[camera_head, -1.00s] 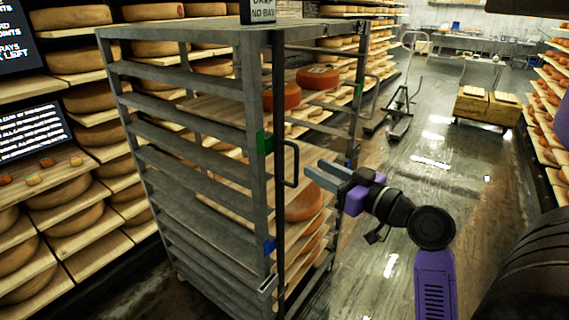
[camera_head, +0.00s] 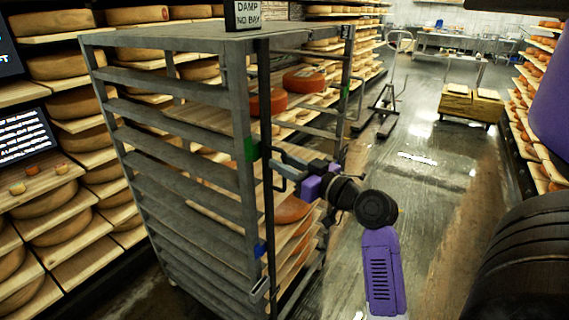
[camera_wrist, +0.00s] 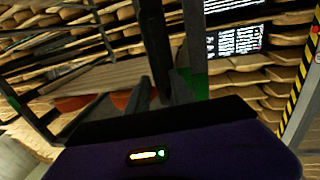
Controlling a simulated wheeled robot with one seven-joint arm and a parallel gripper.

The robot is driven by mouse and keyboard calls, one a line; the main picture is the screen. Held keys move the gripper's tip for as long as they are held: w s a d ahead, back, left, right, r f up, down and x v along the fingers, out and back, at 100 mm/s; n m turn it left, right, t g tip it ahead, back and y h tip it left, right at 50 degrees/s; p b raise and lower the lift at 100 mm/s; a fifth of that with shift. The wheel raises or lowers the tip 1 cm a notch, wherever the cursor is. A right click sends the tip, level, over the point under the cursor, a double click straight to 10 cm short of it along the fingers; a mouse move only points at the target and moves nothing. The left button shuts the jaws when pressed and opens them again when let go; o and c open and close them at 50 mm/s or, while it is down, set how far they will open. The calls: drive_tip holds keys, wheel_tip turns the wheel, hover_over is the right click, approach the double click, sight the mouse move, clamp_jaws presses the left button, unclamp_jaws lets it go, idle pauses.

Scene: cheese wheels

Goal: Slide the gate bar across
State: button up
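The gate bar (camera_head: 265,100) is a dark upright bar at the near front corner of the grey rack (camera_head: 245,110). Its black D-shaped handle (camera_head: 281,187) stands out from it, partly hidden by my gripper. My gripper (camera_head: 280,158) is at the handle's height, with its fingers pointing left at the bar. In the wrist view, the two grey fingers (camera_wrist: 160,93) stand apart, and a dark upright bar (camera_wrist: 153,35) shows between and beyond them. I cannot tell whether they touch the bar or handle.
Red cheese wheels (camera_head: 304,79) lie on boards inside the rack. A small sign (camera_head: 243,14) stands on the rack's top. A wheeled cart with wooden boxes (camera_head: 470,104) and a pallet jack (camera_head: 385,105) stand farther back. The wet floor right of the rack is clear.

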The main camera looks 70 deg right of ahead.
clamp_jaws()
idle(1.2)
